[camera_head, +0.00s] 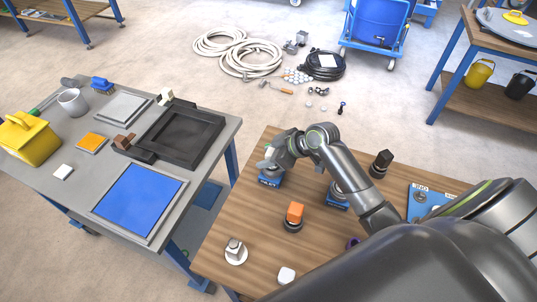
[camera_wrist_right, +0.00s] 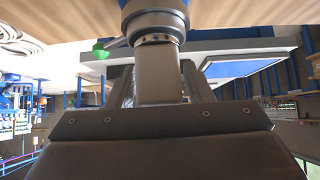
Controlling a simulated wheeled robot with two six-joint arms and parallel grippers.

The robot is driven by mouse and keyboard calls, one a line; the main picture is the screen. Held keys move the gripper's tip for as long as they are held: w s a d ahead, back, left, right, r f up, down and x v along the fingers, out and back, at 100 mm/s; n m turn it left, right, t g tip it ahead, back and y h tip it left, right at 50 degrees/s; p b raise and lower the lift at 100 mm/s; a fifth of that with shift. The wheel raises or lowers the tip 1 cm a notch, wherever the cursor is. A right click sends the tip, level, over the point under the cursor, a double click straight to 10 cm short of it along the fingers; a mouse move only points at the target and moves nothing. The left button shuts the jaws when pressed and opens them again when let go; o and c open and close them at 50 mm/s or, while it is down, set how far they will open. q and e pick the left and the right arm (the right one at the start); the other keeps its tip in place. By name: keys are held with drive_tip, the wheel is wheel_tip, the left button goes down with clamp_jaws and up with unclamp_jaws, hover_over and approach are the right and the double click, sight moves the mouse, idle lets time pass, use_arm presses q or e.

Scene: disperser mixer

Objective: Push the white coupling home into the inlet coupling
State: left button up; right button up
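My right gripper (camera_head: 272,156) is at the far left part of the wooden table, over a blue-based fixture (camera_head: 269,181) that I take for the inlet coupling. In the right wrist view a pale, whitish coupling body (camera_wrist_right: 158,75) stands between my two fingers (camera_wrist_right: 160,88), which close on its sides. Its end meets the metal collar (camera_wrist_right: 154,38) of the blue fixture (camera_wrist_right: 153,10). The two look in line; how deep the coupling sits inside is hidden. In the head view only a bit of white shows at the gripper. My left gripper is not in view.
On the wooden table (camera_head: 222,215) stand an orange-topped piece (camera_head: 294,213), a black-topped piece (camera_head: 381,161), a white-based piece (camera_head: 235,251), a white block (camera_head: 286,275) and another blue fixture (camera_head: 336,199). My right arm covers the table's right part. A grey bench (camera_head: 75,190) is at left.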

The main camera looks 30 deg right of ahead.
drive_tip(key=shift+o, duration=0.9)
drive_tip(key=b+v, duration=0.1)
drive_tip(key=v, duration=1.6)
drive_tip(key=shift+s, duration=0.25)
drive_tip(key=shift+d, duration=0.1)
